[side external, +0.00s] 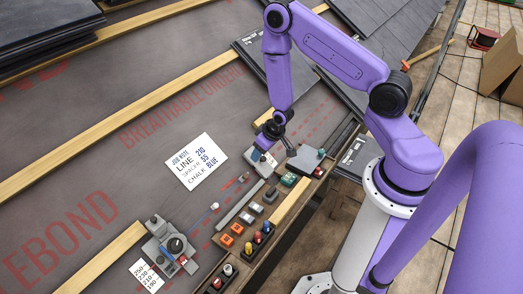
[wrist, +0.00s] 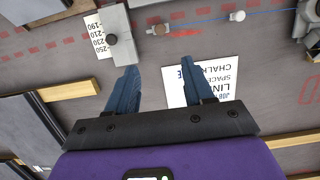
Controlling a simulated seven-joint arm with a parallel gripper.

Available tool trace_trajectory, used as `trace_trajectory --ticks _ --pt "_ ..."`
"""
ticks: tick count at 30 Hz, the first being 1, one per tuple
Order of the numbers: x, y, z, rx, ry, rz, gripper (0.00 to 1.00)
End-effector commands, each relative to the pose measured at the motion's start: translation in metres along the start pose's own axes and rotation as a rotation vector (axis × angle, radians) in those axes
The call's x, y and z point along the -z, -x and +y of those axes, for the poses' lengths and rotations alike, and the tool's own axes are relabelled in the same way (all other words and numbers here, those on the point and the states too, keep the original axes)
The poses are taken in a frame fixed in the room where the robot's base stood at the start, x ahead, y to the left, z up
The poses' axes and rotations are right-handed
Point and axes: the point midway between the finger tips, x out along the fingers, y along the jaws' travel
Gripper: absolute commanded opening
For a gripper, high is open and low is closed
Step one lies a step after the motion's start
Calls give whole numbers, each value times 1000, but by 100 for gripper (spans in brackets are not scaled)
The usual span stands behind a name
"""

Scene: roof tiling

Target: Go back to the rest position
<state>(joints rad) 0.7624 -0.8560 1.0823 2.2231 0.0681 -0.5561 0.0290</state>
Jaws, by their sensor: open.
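My gripper (side external: 267,140) hangs over the roof membrane at the near edge of the work area, just right of the job note (side external: 196,161) in the side external view. In the wrist view my gripper (wrist: 159,65) has its two bluish fingers spread apart with nothing between them. The note (wrist: 205,85) shows beyond and partly behind the right finger. A grey block (side external: 259,163) lies under or close beside the fingertips; I cannot tell whether they touch it.
A grey device with a black knob (side external: 176,245) stands at lower left beside a number card (side external: 146,275). A tray of small coloured parts (side external: 257,241) lines the near edge. Wooden battens (side external: 130,118) cross the membrane. Dark tiles (side external: 50,38) are stacked at upper left.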

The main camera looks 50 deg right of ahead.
Motion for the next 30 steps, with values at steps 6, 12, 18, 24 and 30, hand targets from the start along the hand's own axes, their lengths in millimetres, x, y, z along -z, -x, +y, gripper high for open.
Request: trace_trajectory --ticks 6,12,18,24,30 --pt "0 2 0 0 0 1 52" --pt "1 4 -2 3 6 0 52" --pt "14 32 -34 45 97 -24 52" --pt "18 92 -88 112 267 -83 52" --pt "0 159 -130 166 447 -145 52"
